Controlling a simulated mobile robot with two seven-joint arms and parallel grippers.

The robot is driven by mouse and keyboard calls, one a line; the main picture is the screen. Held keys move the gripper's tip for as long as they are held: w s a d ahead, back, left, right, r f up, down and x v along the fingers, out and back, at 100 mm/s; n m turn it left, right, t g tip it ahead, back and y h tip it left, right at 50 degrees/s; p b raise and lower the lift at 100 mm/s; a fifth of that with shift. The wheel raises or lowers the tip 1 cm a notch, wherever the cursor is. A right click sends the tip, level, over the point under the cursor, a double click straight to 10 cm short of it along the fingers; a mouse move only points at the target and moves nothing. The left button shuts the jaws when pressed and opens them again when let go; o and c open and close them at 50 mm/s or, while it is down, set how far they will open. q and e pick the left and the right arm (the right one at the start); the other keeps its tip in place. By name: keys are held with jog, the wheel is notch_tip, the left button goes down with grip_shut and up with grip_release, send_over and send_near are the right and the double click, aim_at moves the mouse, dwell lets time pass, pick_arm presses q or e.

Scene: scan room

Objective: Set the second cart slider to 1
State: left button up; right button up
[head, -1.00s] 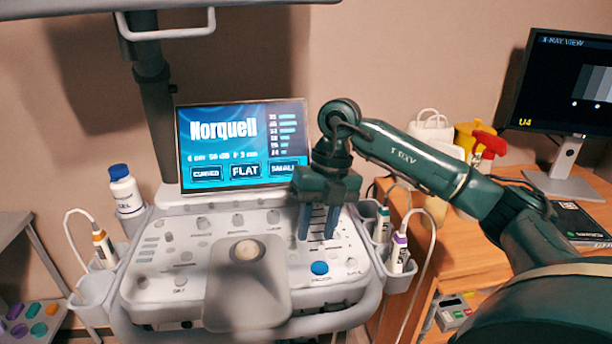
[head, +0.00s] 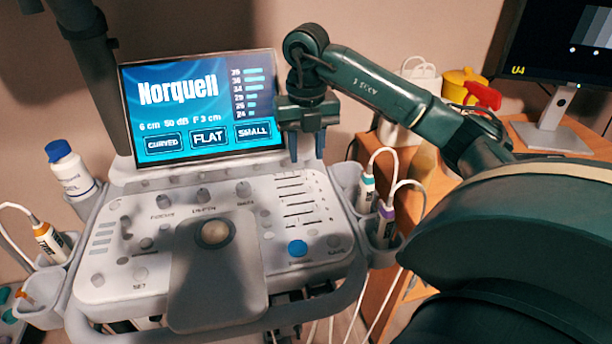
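The ultrasound cart's console (head: 210,240) fills the lower middle of the head view. Its slider bank (head: 302,200), a stack of several short horizontal slots, is at the console's upper right. The second slot from the top is uncovered, but its knob position is too small to read. The cart's screen (head: 205,105) shows a column of numbers with bars at its right side. My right gripper (head: 306,150) points down above the console's top right edge, just beyond the sliders. Its two fingers are apart with nothing between them. My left gripper is not in view.
A trackball (head: 215,233) is at the middle of the console. Probes stand in side holders, including a purple-marked probe (head: 386,222). A white bottle (head: 72,170) stands at the left. A monitor (head: 565,60) is at the right.

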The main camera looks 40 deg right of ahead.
aim_at(306, 178)
notch_tip(306, 178, down, 6)
dwell(0.5)
grip_shut()
dwell(0.4)
